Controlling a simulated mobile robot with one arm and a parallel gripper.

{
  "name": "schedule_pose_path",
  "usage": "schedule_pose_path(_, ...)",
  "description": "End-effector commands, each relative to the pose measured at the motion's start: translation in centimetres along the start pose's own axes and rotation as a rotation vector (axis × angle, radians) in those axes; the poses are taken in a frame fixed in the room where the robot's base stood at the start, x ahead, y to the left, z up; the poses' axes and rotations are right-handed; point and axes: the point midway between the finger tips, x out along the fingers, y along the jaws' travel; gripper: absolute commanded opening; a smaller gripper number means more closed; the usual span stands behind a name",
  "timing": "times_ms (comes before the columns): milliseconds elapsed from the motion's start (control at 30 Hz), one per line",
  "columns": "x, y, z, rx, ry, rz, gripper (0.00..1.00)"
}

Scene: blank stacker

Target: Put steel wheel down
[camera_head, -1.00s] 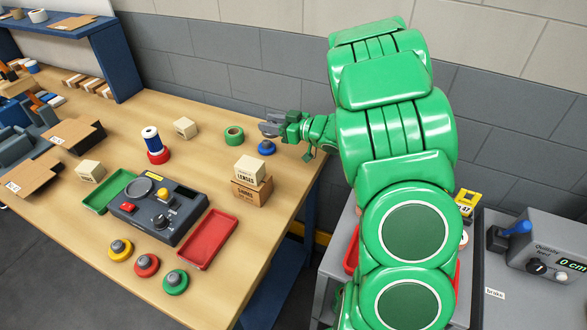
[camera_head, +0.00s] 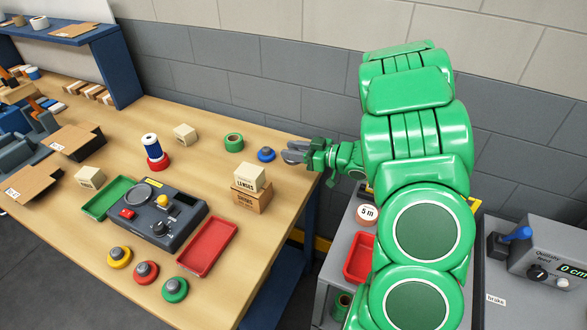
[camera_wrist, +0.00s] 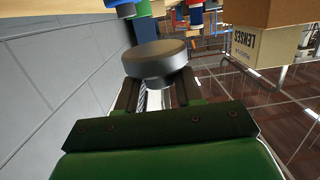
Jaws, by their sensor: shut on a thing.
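My gripper (camera_head: 297,150) is at the back right corner of the bench, shut on the steel wheel. The steel wheel (camera_wrist: 157,60) is a grey disc with a narrower hub between my fingers in the wrist view. In the head view it is a small grey shape (camera_head: 290,156), partly hidden by my fingers. The head view does not show clearly whether it touches the bench top. A blue wheel (camera_head: 266,154) with a grey hub lies on the bench just left of it, apart from it.
A red tray (camera_head: 208,247), a green tray (camera_head: 108,196) and a control box (camera_head: 180,212) are further left. A grey cart with a red bin (camera_head: 360,258) stands right.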

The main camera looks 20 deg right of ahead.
Motion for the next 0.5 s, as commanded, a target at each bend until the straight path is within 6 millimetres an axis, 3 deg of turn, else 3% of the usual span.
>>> schedule_pose_path(200,0.4,0.0,2.4,0.004,0.001,0.000,0.00)
schedule_pose_path(500,0.6,0.0,3.8,0.002,0.001,0.000,0.00)
